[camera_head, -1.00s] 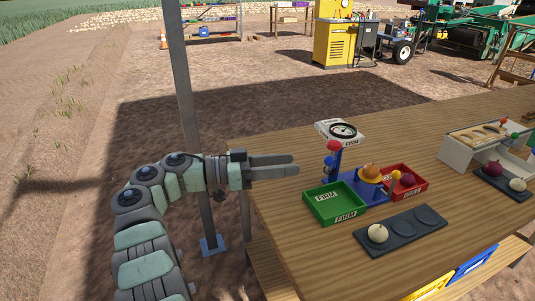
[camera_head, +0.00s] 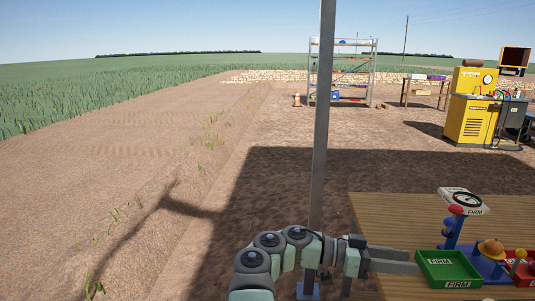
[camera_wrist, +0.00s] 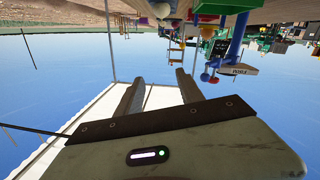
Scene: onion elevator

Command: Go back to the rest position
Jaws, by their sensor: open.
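My gripper (camera_head: 415,261) is at the left end of the wooden table (camera_head: 380,208), pointing right, just left of the green FIRM tray (camera_head: 448,270). Its two fingers lie side by side in the head view. In the wrist view, which is upside down, the fingers of my gripper (camera_wrist: 160,79) stand apart with nothing between them. I cannot tell its exact height above the table.
Beside the green tray stand a blue stand with a red knob (camera_head: 456,210), a dial scale (camera_head: 466,201), an orange onion (camera_head: 491,249) and a red tray (camera_head: 520,279). A grey post (camera_head: 322,120) rises behind my arm. A yellow machine (camera_head: 470,119) and shelf (camera_head: 342,70) stand far off.

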